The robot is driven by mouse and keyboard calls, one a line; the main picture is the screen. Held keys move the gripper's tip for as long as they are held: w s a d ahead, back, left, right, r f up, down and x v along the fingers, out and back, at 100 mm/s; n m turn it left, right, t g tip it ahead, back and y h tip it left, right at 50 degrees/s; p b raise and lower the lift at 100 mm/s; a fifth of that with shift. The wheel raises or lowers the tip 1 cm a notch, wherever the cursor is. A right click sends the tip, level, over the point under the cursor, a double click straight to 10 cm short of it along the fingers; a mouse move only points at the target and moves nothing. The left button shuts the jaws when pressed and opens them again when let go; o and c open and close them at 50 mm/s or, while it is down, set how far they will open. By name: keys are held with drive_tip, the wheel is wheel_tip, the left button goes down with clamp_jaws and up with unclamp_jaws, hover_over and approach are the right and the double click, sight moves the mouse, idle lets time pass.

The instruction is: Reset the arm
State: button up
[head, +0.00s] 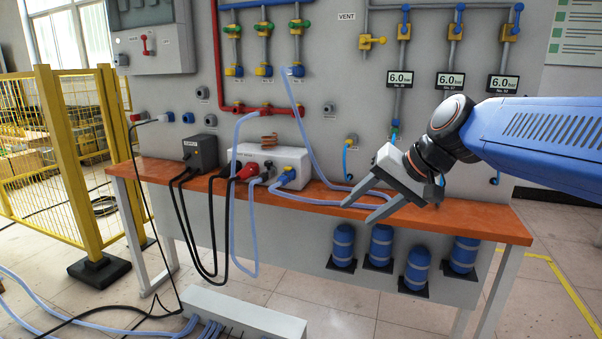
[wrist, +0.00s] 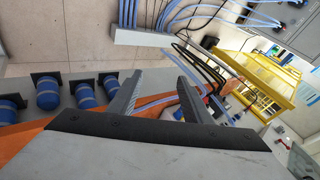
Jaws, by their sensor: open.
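My gripper (head: 358,207) is open and empty, with two grey fingers apart. In the head view it hangs from my blue arm in front of the right half of the orange-topped bench (head: 470,222), its fingers pointing left. In the wrist view the two fingers of my gripper (wrist: 155,88) spread with nothing between them but background. The white induction heater box (head: 300,160), with a copper coil (head: 268,139) and red and blue plugs, sits on the bench left of the gripper. A pale blue hose runs on the bench behind the fingers; contact cannot be told.
A dark grey box (head: 201,152) stands on the bench at left. Several blue cylinders (head: 381,245) stand below the bench. A grey wall panel with valves and gauges (head: 449,81) rises behind. A yellow fence (head: 75,165) is at left. Hoses and a white floor duct (head: 240,315) lie in front.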

drive_tip(key=s+d+f+n+h, duration=0.1)
drive_tip(key=s+d+f+h, duration=0.2)
drive_tip(key=s+d+f, duration=0.4)
drive_tip(key=s+d+f+n+h, duration=0.1)
drive_tip(key=s+d+f+h, duration=0.2)
drive_tip(key=s+d+f, duration=0.5)
drive_tip(key=s+f, duration=0.3)
drive_tip(key=s, duration=0.3)
drive_tip(key=shift+d+f+n, duration=0.2)
drive_tip(key=shift+f+n, duration=0.05)
drive_tip(key=shift+n, duration=0.05)
drive_tip(key=shift+w, duration=0.1)
idle(0.8)
